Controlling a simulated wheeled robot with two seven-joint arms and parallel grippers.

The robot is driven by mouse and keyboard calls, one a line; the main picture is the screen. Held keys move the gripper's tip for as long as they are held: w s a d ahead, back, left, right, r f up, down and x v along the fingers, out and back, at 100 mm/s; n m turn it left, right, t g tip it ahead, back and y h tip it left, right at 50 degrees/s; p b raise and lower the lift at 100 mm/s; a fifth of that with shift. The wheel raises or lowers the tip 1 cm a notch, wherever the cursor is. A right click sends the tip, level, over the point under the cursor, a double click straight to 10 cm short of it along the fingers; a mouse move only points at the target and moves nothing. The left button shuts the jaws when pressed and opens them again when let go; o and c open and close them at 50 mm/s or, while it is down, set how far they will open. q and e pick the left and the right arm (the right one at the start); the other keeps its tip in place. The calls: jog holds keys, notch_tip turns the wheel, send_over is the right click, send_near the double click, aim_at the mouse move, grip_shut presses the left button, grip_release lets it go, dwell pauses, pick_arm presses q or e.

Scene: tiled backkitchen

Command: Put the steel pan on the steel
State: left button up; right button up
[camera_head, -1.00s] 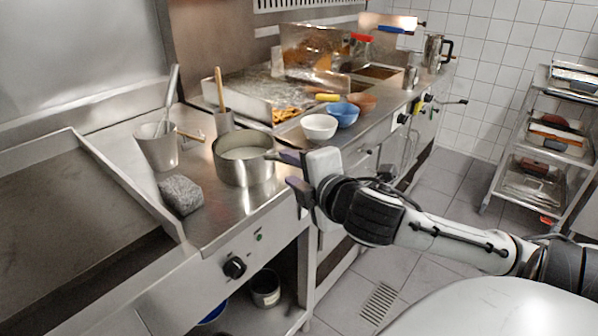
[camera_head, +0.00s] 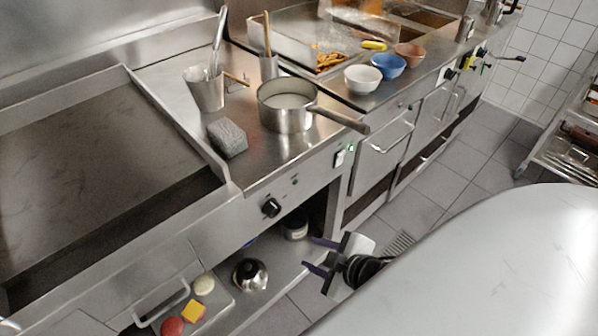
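The steel pan (camera_head: 285,117) stands upright on the steel counter (camera_head: 268,168), with something whitish inside. Its long handle (camera_head: 340,120) points right, past the counter's front edge. My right gripper (camera_head: 315,256) is below and in front of the counter, well apart from the pan. Its two dark fingers are spread with nothing between them.
A grey block (camera_head: 228,138) and a metal container with utensils (camera_head: 206,93) stand left of the pan. White (camera_head: 362,79), blue (camera_head: 388,66) and brown (camera_head: 410,54) bowls are to the right. A griddle (camera_head: 90,175) fills the left. A lidded pot (camera_head: 250,274) sits below.

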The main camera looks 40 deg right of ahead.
jog(key=s+a+f+m+g+y, duration=0.1)
jog(key=s+a+f+m+y, duration=0.1)
jog(key=s+a+f+m, duration=0.3)
jog(key=s+a+f, duration=0.1)
jog(key=a+f, duration=0.2)
jog(key=a, duration=0.2)
jog(key=shift+s+a, duration=0.2)
jog(key=shift+a, duration=0.15)
